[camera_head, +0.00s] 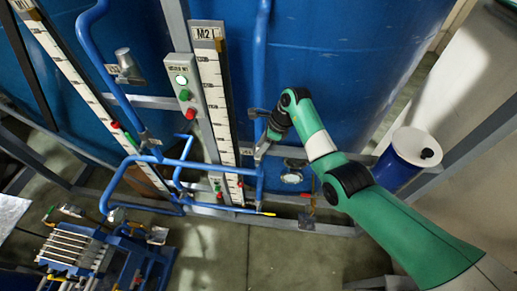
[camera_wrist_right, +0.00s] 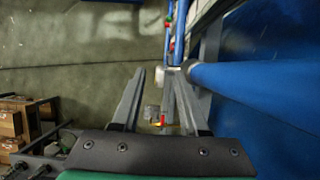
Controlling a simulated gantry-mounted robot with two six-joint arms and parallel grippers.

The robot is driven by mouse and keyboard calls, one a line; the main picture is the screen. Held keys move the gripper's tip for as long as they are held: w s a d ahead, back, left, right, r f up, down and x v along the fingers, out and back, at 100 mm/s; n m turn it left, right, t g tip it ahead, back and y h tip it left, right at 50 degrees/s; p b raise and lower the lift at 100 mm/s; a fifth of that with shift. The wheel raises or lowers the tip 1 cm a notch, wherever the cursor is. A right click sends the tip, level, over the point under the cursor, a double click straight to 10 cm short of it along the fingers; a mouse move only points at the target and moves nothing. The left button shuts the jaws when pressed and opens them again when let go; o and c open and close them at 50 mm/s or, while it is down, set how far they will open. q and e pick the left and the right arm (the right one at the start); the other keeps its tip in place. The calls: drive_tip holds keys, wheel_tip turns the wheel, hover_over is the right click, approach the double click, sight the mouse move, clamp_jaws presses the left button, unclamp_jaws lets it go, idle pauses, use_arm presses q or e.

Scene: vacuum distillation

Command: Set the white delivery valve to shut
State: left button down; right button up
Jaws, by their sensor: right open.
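I cannot pick out the white delivery valve with certainty. A small white part (camera_wrist_right: 160,76) shows between my right fingertips in the right wrist view, beside a blue pipe (camera_wrist_right: 225,76); I cannot tell if it is the valve. My right gripper (camera_head: 259,154) is at the upright blue pipe (camera_head: 258,70) in the head view, right of the M2 scale. It also shows in the right wrist view (camera_wrist_right: 157,72), open, with nothing clearly held. Whether a finger touches the pipe is unclear. My left gripper is not in view.
A large blue tank (camera_head: 335,60) stands behind the pipes. The M2 scale (camera_head: 217,110) and a grey button box (camera_head: 187,85) stand left of my gripper. Bare floor (camera_head: 245,255) lies in front.

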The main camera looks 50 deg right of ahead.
drive_tip(key=shift+x, duration=1.05)
clamp_jaws()
drive_tip(key=shift+r, duration=0.1)
idle(0.5)
